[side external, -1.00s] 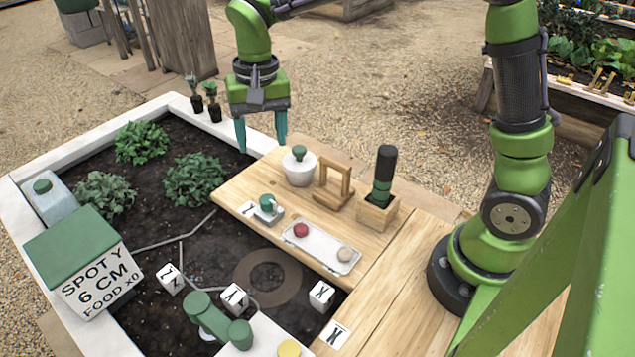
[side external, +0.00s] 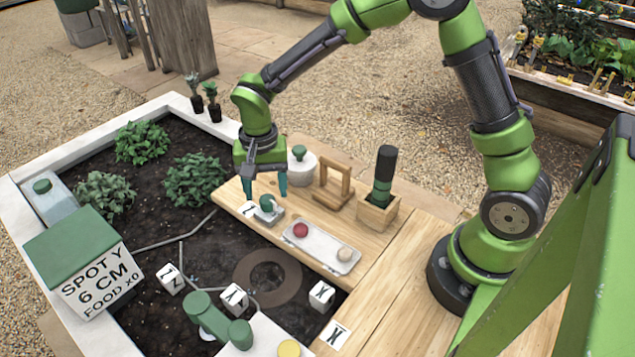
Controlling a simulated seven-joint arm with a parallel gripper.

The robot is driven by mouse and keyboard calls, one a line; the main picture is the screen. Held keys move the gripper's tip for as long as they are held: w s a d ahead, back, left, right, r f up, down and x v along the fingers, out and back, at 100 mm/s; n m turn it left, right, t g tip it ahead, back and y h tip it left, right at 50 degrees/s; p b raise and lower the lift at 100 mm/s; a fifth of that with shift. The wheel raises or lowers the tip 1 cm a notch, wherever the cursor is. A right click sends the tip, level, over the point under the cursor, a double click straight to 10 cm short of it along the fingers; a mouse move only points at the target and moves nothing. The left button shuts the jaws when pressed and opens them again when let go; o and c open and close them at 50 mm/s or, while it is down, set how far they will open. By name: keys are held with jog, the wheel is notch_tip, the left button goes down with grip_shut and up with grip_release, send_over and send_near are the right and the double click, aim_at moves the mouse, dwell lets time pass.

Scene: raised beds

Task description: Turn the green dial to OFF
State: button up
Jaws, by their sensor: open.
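The small green dial (side external: 267,203) sits on a grey base (side external: 268,217) near the left end of the wooden board (side external: 325,250). A white label with a dark mark (side external: 249,209) lies just left of it; I cannot read any OFF mark. My gripper (side external: 265,195) is open, pointing down, its two teal fingertips apart at the dial's far side, one to its left and one to its right. I cannot tell whether either finger touches the dial. Nothing shows between the fingers except the dial area.
A white pot with green knob (side external: 301,170), a wooden frame (side external: 334,184) and a black-handled tool in a wooden block (side external: 377,212) stand close on the right. Soil and plants fill the left.

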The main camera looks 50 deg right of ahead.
aim_at(267, 202)
jog(key=shift+f, duration=1.3)
jog(key=c, duration=1)
